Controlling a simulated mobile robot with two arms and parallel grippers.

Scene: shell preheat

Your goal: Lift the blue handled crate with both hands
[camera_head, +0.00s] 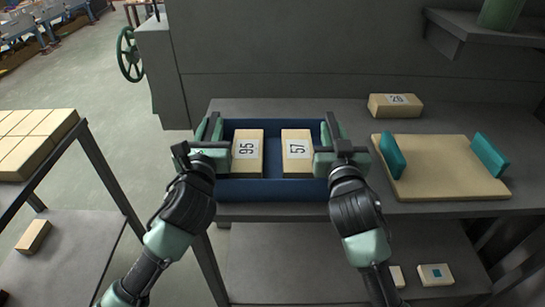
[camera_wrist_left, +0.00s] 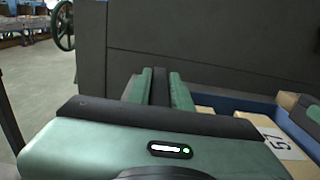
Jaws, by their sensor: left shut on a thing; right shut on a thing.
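The blue crate (camera_head: 272,190) is at the front of the grey table in the head view. It holds two tan blocks, one marked 95 (camera_head: 247,165) and one marked 57 (camera_head: 297,165). My left gripper (camera_head: 209,130) is shut on the crate's left side, and my right gripper (camera_head: 333,131) is shut on its right side. The grippers hide the handles. The left wrist view shows my left gripper's fingers (camera_wrist_left: 160,88) close together beside the crate's blue wall (camera_wrist_left: 235,103). I cannot tell whether the crate touches the table.
A tan board (camera_head: 440,185) with two teal uprights (camera_head: 392,156) lies to the right of the crate. A block marked 29 (camera_head: 395,106) stands behind it. A wall closes off the back. A side rack (camera_head: 85,150) with tan blocks stands at the left.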

